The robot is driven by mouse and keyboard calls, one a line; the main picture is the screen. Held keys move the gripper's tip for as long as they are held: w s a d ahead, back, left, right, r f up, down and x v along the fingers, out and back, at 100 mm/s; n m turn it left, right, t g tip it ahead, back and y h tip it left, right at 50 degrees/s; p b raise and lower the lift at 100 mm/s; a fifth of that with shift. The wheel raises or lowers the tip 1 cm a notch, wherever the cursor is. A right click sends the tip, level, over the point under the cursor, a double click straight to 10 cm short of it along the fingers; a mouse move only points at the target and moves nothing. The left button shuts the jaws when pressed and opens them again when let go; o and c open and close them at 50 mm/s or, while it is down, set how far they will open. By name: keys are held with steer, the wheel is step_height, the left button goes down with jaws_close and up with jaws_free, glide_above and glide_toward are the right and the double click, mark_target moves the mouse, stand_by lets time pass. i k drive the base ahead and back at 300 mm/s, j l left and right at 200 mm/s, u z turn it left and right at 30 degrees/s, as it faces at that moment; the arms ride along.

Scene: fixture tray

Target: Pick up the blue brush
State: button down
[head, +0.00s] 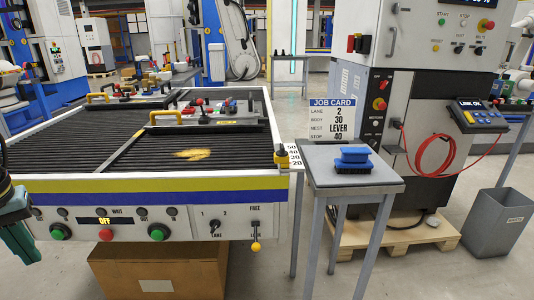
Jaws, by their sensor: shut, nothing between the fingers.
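The blue brush (353,155) lies on the grey top of a small side table (325,170), right of the middle in the head view. It has a blue handle and body with dark bristles underneath, resting on the tabletop. My gripper (22,243) shows at the left edge, dark with teal fingers, partly cut off by the frame. It is shut and empty, far to the left of the brush, in front of the conveyor's left end.
A roller conveyor (110,186) with a yellow and blue front edge fills the left, carrying trays of parts. A job card (332,120) stands behind the brush. A machine with a red hose (440,160) and a grey waste bin (498,235) stand right.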

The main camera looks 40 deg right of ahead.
mark_target(355, 160)
steer(key=k+l, duration=0.1)
steer(key=l, duration=0.35)
steer(key=k+l, duration=0.1)
steer(key=l, duration=0.4)
steer(key=k+l, duration=0.1)
steer(key=l, duration=0.35)
steer(key=k+l+u, duration=0.1)
steer(key=l, duration=0.35)
steer(key=k+l, duration=0.1)
steer(key=l, duration=0.35)
steer(key=k+l, duration=0.15)
steer(key=l, duration=0.35)
